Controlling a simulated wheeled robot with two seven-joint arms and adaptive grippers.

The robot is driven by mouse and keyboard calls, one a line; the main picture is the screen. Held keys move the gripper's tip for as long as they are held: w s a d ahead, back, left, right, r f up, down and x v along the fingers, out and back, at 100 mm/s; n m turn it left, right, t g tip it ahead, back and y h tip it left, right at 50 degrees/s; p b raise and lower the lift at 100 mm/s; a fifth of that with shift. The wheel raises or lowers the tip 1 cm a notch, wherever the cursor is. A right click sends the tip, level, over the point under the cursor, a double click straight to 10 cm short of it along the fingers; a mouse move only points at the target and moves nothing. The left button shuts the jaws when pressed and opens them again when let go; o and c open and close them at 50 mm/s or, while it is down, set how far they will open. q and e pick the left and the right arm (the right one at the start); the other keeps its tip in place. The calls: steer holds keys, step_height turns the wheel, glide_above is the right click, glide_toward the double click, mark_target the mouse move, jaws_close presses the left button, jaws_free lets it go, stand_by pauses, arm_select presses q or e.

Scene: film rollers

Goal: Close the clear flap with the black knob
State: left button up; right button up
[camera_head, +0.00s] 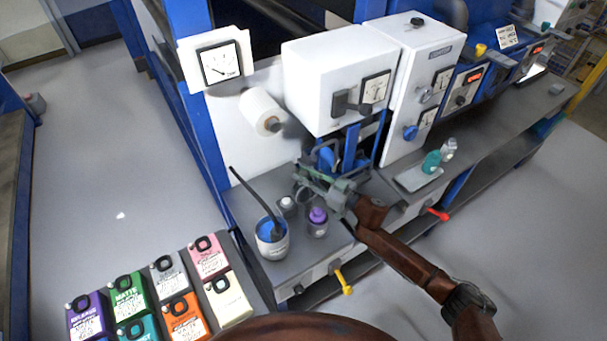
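I cannot make out a clear flap for certain in the head view. A dark knob or handle (350,103) sits on the front of the white gauge box (318,82), and another black knob (417,20) is on top of the white cabinet (400,85). My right gripper (300,182) is below the gauge box, in front of the blue frame (350,148). Its fingers look apart, with nothing visible held between them. Small jars below it are partly close to the fingers. My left gripper is not in view.
A cup with blue contents (271,240), a purple-topped jar (317,222) and a small pale jar (287,205) stand on the grey counter. A paper roll (262,110) is at the left. Several labelled containers (180,312) are at lower left.

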jaws_close()
steer(key=shift+f, duration=0.1)
steer(key=shift+s+d+t+b, duration=0.15)
steer(key=shift+s+t+b, duration=0.15)
steer(key=shift+b, duration=0.2)
steer(key=s+d+n+y+b, duration=0.1)
steer(key=s+y+b, duration=0.1)
steer(key=b, duration=0.1)
steer(key=s+d+n+t+y+b, duration=0.1)
steer(key=s+d+y+b, duration=0.1)
steer(key=b, duration=0.2)
steer(key=s+d+n+y+b, duration=0.1)
steer(key=y+b, duration=0.1)
steer(key=b, duration=0.1)
steer(key=shift+s+d+f+t+b, duration=0.2)
steer(key=shift+s+f+t+b, duration=0.1)
steer(key=shift+s, duration=0.1)
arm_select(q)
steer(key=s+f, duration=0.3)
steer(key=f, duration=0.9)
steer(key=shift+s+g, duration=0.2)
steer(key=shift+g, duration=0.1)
arm_select(e)
steer(key=shift+s+d+r+n, duration=0.1)
steer(key=shift+s+n, duration=0.05)
steer(key=shift+n, duration=0.25)
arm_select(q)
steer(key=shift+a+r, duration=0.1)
